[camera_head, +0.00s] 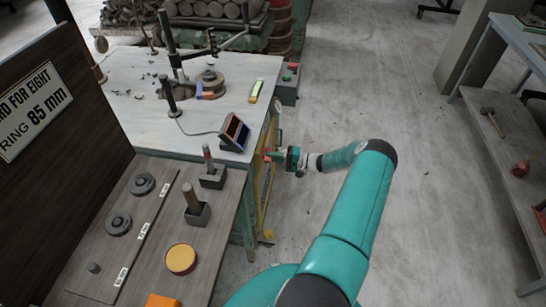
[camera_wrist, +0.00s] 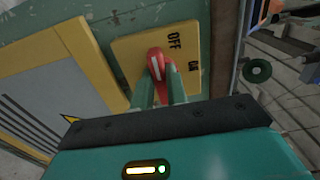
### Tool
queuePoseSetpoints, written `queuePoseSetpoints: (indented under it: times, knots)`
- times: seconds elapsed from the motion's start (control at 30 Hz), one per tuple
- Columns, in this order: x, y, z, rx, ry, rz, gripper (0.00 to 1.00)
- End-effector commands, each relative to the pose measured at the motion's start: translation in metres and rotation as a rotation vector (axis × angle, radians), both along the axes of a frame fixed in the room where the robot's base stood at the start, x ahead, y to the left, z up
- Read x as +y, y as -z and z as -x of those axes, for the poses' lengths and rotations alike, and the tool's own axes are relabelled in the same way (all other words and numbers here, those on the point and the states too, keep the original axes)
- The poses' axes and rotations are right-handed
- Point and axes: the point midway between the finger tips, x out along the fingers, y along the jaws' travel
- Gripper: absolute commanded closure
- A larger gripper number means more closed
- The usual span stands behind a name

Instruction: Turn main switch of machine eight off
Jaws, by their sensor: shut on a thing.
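The main switch is a red rotary handle (camera_wrist: 156,62) with a white line, on a yellow plate (camera_wrist: 132,48) lettered OFF and ON on the machine's green side. In the wrist view OFF is at the upper right of the handle and ON is lower right. The white line runs nearly upright in the picture, and I cannot tell which word it marks. My gripper (camera_wrist: 160,90) is shut on the handle, one finger on each side, hiding its lower part. In the head view my gripper (camera_head: 275,156) reaches the side of the white-topped machine (camera_head: 130,75).
A wooden bench (camera_head: 130,255) with weights and blocks stands in front at left, beside an upright sign board (camera_head: 90,110). The floor (camera_head: 440,200) to the right is clear.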

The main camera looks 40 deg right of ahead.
Motion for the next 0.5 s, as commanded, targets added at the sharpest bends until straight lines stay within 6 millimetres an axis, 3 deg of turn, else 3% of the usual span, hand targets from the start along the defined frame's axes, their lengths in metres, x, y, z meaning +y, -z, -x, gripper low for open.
queuePoseSetpoints:
  times: [0.47,0.5]
  knots:
    - [-0.0008,0.0003,0.0002,-0.010,0.001,0.015,1.00]
    - [-0.0008,0.0003,0.0002,-0.010,0.001,0.015,0.82]
